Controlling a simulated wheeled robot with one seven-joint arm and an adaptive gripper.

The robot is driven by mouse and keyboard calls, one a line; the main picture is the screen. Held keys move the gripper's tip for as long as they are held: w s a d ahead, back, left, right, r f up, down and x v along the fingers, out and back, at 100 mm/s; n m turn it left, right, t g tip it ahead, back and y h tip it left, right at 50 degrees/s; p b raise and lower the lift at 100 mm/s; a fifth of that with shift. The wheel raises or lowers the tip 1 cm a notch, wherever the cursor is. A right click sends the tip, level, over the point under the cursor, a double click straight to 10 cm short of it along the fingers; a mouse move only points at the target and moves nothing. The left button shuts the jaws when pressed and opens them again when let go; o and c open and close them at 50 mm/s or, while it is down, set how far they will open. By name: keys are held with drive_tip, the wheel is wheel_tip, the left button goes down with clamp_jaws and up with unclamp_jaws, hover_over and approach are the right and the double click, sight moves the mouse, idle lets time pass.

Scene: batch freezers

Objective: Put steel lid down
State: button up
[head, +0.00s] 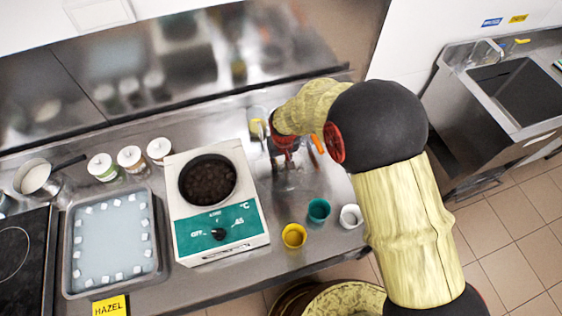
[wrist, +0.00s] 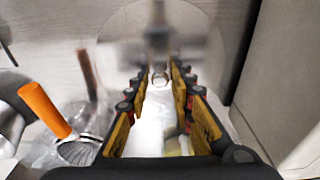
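The steel lid (wrist: 190,28) is a round, shiny disc in the wrist view, beyond my fingers. Its surface mirrors its surroundings, and a small knob (wrist: 159,78) stands near its middle. My gripper (wrist: 160,74) points at the lid, with one finger on each side of the knob. The fingers look parted, with a narrow gap beside the knob. In the head view my gripper (head: 286,150) is low over the steel counter, right of the white machine. The lid is hard to make out there against the shiny counter.
The white machine (head: 245,170) holds a dark pot. Yellow (head: 294,236), teal (head: 319,210) and white (head: 351,216) cups stand near the front edge. A tray (head: 158,240) is at left.

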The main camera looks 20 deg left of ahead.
sight(283, 171)
drive_tip(key=shift+o, duration=1)
drive_tip(key=shift+r, duration=0.2)
wheel_tip(283, 171, up, 12)
drive_tip(key=s+p, duration=0.1)
drive_tip(key=shift+d, duration=0.45)
